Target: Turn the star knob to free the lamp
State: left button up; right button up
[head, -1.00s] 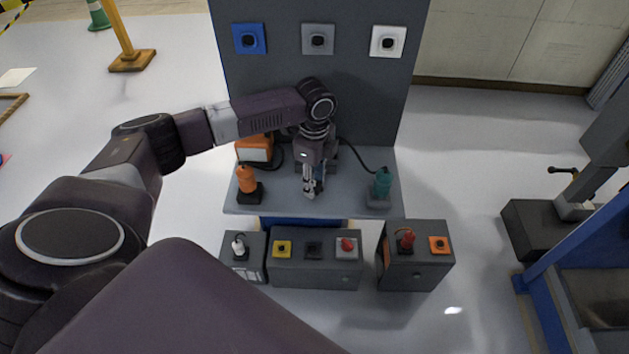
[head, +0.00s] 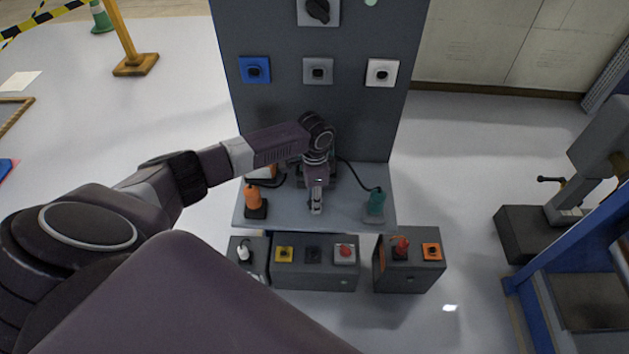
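My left gripper (head: 316,208) points down over the middle of the grey shelf (head: 345,214) in front of the dark panel. Its fingers look close together, but they are too small to tell open from shut. The arm and gripper hide the middle of the shelf behind them. I cannot make out a star knob or a lamp for sure. An orange piece (head: 253,198) stands on a black base left of the gripper, and a teal piece (head: 376,202) with a black cable stands to its right. My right gripper is not in view.
The panel (head: 230,110) carries a black knob (head: 318,10) at the top edge and blue, grey and white square plates below. Low grey boxes with a red button (head: 345,251) and a red-topped switch (head: 401,246) stand before the shelf. A blue-framed machine (head: 535,318) is at right.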

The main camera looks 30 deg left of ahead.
pick_arm(q)
jog(key=n+p, duration=0.1)
jog(key=n, duration=0.1)
jog(key=n+p, duration=0.1)
jog(key=p, duration=0.1)
jog(key=n+p, duration=0.1)
jog(key=n, duration=0.1)
jog(key=shift+d+r+n+p, duration=0.1)
jog(key=shift+r+n+p, duration=0.2)
jog(key=shift+p, duration=0.1)
jog(key=n+p, duration=0.2)
jog(key=n, duration=0.1)
jog(key=shift+w+f+n, duration=0.1)
jog(key=shift+n, duration=0.2)
jog(key=shift+n+p, duration=0.55)
jog(key=shift+n, duration=0.15)
jog(key=shift+w, duration=0.1)
jog(key=o, duration=1.2)
jog(key=shift+f, duration=0.1)
jog(key=shift+c, duration=0.2)
notch_tip(320, 180, up, 12)
